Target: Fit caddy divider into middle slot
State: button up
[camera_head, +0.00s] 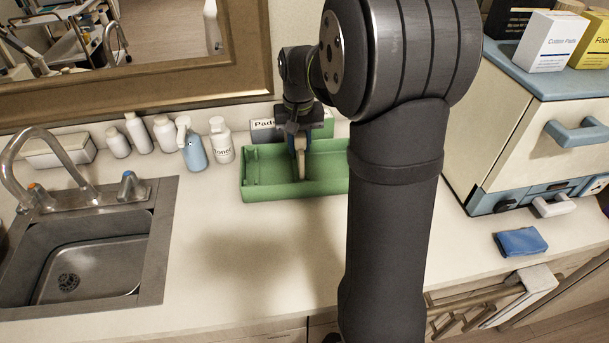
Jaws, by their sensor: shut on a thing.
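The green caddy (262,192) sits on the counter against the back wall, long side facing me. My gripper (299,143) points down over the middle of the caddy and is shut on a narrow piece, apparently the caddy divider (301,165). The divider shows nearly edge-on as a thin upright strip, tan to brownish, inside the caddy's outline. Its lower end and the middle slot are too small or hidden to make out, so I cannot tell whether it is seated. My arm hides the caddy's right end.
A toner bottle (221,141), a blue bottle (192,147) and several white bottles stand left of the caddy. A box marked Pads (263,131) is behind it. The sink (88,255) is at left, a cabinet (530,135) at right. The counter in front is clear.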

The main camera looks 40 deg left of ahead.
jog(key=shift+f, duration=1.5)
jog(key=o, duration=1.1)
jog(key=shift+r, duration=4)
notch_tip(320, 180, up, 18)
jog(key=shift+f, duration=0.25)
jog(key=shift+f, duration=0.1)
